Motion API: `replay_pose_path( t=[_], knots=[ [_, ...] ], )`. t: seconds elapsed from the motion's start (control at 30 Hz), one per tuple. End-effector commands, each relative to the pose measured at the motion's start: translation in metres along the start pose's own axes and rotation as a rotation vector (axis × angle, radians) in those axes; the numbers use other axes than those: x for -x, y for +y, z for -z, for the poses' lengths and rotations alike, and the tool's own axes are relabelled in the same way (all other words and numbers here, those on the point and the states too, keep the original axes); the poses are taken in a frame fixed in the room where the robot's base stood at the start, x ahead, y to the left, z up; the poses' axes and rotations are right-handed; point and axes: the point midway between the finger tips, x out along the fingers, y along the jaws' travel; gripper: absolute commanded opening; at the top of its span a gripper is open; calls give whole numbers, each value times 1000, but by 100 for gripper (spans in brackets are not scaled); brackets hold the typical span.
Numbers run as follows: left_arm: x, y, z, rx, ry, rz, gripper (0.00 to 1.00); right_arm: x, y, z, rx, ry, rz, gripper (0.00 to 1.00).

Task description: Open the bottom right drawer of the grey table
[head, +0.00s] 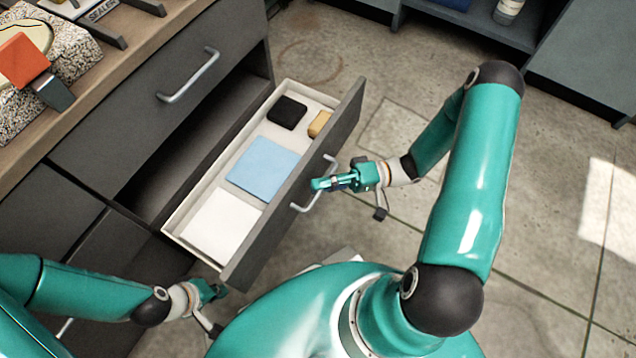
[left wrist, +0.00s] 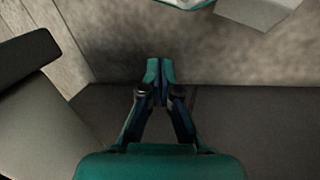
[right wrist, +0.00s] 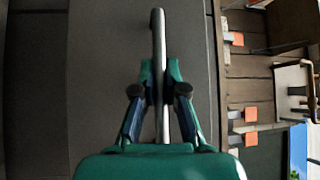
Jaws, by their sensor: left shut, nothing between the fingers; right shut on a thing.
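The grey table (head: 95,165) stands at the left with a wooden top. Its bottom right drawer (head: 238,262) stands pulled well out, its light inside in view. My right gripper (head: 322,184) is shut on the drawer's metal handle (head: 299,208). In the right wrist view, the handle (right wrist: 158,40) runs between the fingers (right wrist: 160,85). My left gripper (head: 218,291) is low beside the near end of the drawer. In the left wrist view its fingers (left wrist: 160,75) are together with nothing between them.
The drawer holds a black item (head: 287,112), a small tan block (head: 319,124), a blue flat item (head: 263,168) and a white one (head: 222,226). The closed drawer above has a metal handle (head: 188,76). Open floor (head: 545,230) lies to the right; a dark shelf unit (head: 500,35) stands at the back.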

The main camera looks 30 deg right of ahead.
Motion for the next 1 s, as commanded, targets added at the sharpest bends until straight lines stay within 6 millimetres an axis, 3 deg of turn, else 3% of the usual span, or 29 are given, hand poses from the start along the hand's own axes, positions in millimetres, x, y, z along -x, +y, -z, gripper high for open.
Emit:
replay_pose_path(
  t=[0.03,0.2,0.57,0.77,1.0],
  knots=[
    [-1,0,0,0,0,0,0,-1,3,-2,-1,-8,-7,13],
    [0,0,0,0,0,0,0,-1,3,-2,-1,-6,-6,37],
    [0,0,0,0,0,0,0,3,2,0,0,-2,-5,37],
    [0,0,0,0,0,0,0,26,2,0,2,0,-8,37],
    [0,0,0,0,0,0,0,75,2,-1,1,-1,-8,37]
  ],
)
